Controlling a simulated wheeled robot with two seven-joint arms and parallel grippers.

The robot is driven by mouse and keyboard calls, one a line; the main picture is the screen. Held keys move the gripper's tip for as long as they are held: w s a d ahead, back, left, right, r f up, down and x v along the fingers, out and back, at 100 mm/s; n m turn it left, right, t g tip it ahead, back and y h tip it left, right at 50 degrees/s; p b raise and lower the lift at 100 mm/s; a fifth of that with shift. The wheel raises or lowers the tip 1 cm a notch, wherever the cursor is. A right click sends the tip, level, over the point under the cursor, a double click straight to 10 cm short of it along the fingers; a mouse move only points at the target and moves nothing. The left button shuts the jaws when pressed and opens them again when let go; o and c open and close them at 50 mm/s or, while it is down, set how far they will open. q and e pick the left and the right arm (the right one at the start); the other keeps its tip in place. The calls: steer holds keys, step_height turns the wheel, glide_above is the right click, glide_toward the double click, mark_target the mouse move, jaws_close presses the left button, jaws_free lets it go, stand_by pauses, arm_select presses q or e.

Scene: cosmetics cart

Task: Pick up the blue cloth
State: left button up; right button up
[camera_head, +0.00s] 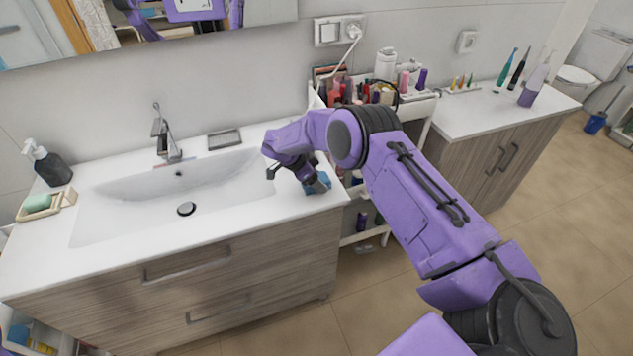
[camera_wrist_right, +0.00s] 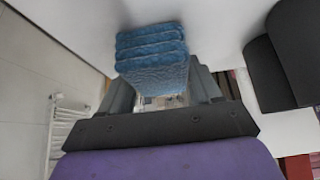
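The blue cloth (camera_head: 318,184) is at the right front part of the sink counter (camera_head: 290,206), beside the basin. In the right wrist view the cloth (camera_wrist_right: 152,50) is a folded stack of several thick layers at the fingertips. My right gripper (camera_head: 303,180) reaches down at it from above. Its fingers stand apart, with the cloth at and between their tips (camera_wrist_right: 158,85). The cloth hides the fingertips, so I cannot tell whether they press on it. My left gripper is not in view.
The basin (camera_head: 225,180) and faucet (camera_head: 165,135) lie left of my gripper. A soap dish (camera_head: 45,205) and dark pump bottle (camera_head: 50,165) stand far left. A cart (camera_head: 415,108) crowded with cosmetics stands close behind my arm. The counter front is bare.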

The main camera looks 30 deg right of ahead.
steer(key=c, duration=0.4)
steer(key=shift+r, duration=0.55)
steer(key=s+a+r+b, duration=0.2)
steer(key=s+a+r, duration=0.1)
steer(key=r, duration=0.1)
steer(key=s+a+r+b, duration=0.2)
steer(key=s+a+r, duration=0.1)
steer(key=s+r, duration=0.1)
steer(key=s+a+r+b, duration=0.2)
steer(key=s+a+r, duration=0.1)
steer(key=r, duration=0.1)
steer(key=shift+s+a+b, duration=0.15)
steer(key=shift+a+b, duration=0.15)
steer(key=shift+a, duration=0.05)
